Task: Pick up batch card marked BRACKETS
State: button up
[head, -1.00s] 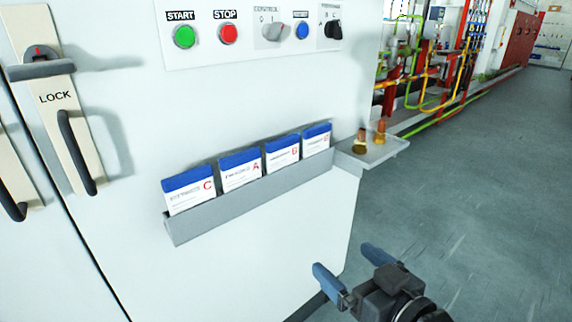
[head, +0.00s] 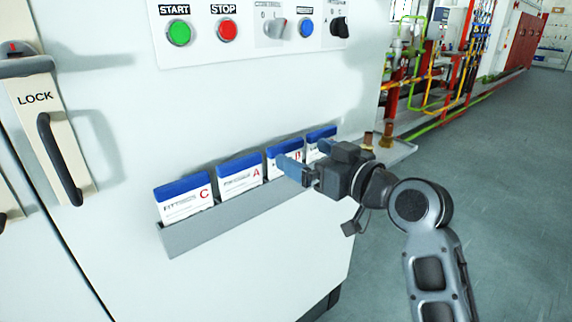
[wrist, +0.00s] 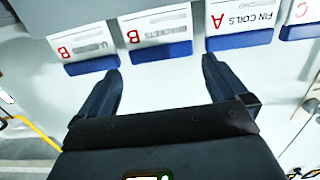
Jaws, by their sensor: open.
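The batch card marked BRACKETS (wrist: 158,32) is white with a blue top band and a red B. In the wrist view its printed word is partly legible, upside down. It stands third from the left in the grey rack (head: 215,225), and my gripper partly covers it in the head view (head: 284,147). My gripper (wrist: 160,66) is open and empty, just off the card's blue edge. One finger lies to each side of the card in the wrist view. I cannot tell whether the fingers touch any card.
The FIN COILS card (wrist: 243,25), with a red A, and another B card (wrist: 90,45) flank it closely. A C card (head: 184,198) stands at the rack's left end. Control buttons (head: 228,30) are above.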

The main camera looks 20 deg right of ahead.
aim_at(288, 146)
jog(key=x, duration=0.4)
jog(key=shift+w+a+r, duration=0.1)
jog(key=shift+w+a, duration=0.05)
jog(key=c, duration=0.7)
